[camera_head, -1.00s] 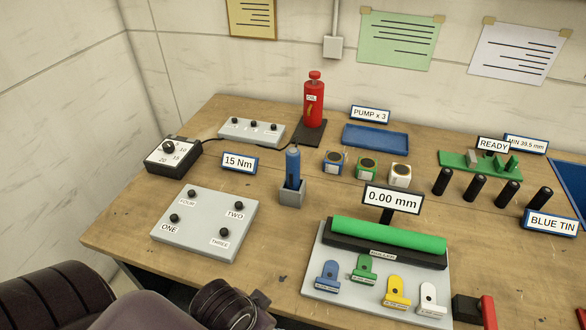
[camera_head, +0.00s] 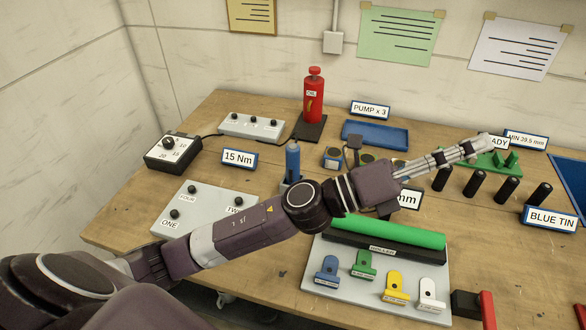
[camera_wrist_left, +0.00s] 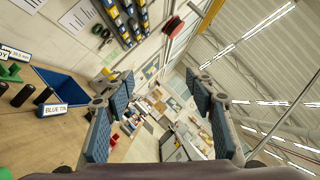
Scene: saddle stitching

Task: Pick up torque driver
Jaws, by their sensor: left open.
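The torque driver (camera_head: 292,161) is a blue upright tool in a small grey holder behind my left forearm, beside the 15 Nm sign (camera_head: 239,158). The arm covers most of the holder. My left gripper (camera_head: 482,150) reaches across the table to the right, well away from the driver, and points toward the READY sign. In the left wrist view its two blue-padded fingers (camera_wrist_left: 158,118) are spread wide with nothing between them. My right gripper is not in view.
A grey panel with knobs (camera_head: 190,203) lies at left, partly under my arm. The green roller (camera_head: 388,232) and coloured clips are in front. Black cylinders (camera_head: 478,182) and a blue bin (camera_head: 573,180) are at right.

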